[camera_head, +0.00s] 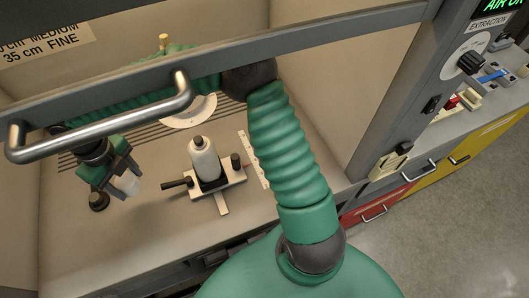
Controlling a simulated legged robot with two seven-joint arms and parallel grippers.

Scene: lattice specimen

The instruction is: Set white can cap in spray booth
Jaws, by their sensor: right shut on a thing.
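My right arm reaches into the spray booth (75,255) and bends left behind the front frame. My right gripper (124,182) is at the booth's left side, pointing down and to the right. It is shut on a small white piece that looks like the white can cap (131,185); the fingers hide part of it. A white can (205,160) with a small nozzle on top stands upright in a dark holder on a light base, right of the gripper and apart from it. My left gripper is out of view.
A metal handle (105,118) and grey frame bar cross in front of the booth. A dark round knob-like piece (98,201) stands just below the gripper. A white disc (187,115) and a light ruled strip (253,160) lie behind and beside the can. The front left floor is clear.

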